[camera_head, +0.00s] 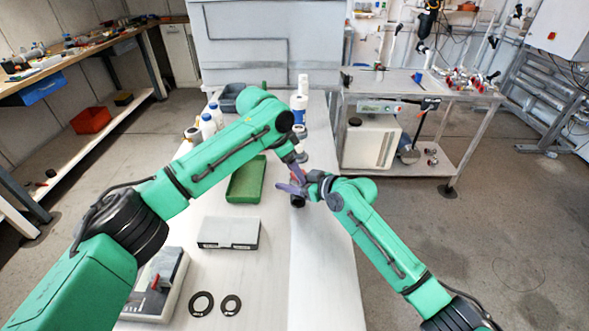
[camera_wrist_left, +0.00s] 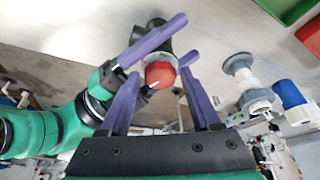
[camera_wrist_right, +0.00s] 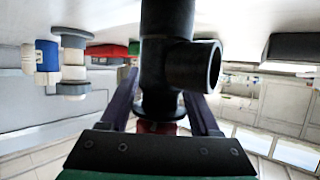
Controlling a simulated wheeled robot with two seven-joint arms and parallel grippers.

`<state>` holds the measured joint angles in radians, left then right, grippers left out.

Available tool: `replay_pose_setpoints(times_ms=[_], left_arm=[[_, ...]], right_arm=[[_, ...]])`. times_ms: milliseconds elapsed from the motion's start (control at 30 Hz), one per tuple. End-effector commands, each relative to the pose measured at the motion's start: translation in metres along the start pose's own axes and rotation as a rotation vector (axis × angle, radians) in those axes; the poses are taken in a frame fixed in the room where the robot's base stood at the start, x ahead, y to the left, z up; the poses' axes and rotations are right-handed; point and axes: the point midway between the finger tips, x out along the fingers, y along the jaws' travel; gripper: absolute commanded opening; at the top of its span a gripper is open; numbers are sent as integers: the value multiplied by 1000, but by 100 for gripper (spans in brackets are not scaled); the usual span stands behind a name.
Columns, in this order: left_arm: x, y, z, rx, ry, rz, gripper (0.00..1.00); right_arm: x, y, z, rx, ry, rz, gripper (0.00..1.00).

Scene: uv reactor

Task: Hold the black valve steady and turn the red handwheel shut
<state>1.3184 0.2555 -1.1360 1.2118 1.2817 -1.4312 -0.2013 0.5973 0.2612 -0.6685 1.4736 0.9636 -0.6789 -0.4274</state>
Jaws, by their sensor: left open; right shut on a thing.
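The black valve (camera_head: 297,202) is by the grippers near the bench's right side, mostly hidden in the head view. In the right wrist view the valve (camera_wrist_right: 166,60) stands between the purple fingers of my right gripper (camera_wrist_right: 160,88), which is shut on its body; a round side port faces right. The red handwheel (camera_wrist_left: 160,75) sits on the valve's end in the left wrist view, and part of it (camera_wrist_right: 157,127) shows in the right wrist view. My left gripper (camera_wrist_left: 159,78) is open, its fingertips on either side of the handwheel; contact cannot be told.
A green tray (camera_head: 246,181), a grey case (camera_head: 229,233) and two black rings (camera_head: 202,304) lie on the white bench (camera_head: 270,290). Bottles (camera_head: 208,126) and a blue-labelled container (camera_head: 299,102) stand farther back. The bench front right is clear.

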Motion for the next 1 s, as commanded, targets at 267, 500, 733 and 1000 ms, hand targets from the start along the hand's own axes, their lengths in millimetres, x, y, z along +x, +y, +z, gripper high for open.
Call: replay_pose_setpoints(times_ms=[267,500,733,1000], left_arm=[[0,0,0,0,0,0,14],[0,0,0,7,-1,3,0],[-1,-1,-1,76,-1,32,0],[-1,-3,-1,246,-1,102,0]], right_arm=[[0,0,0,1,-1,0,0],[0,0,0,1,-1,0,0],[0,0,1,0,-1,0,0],[0,0,1,0,-2,0,0]])
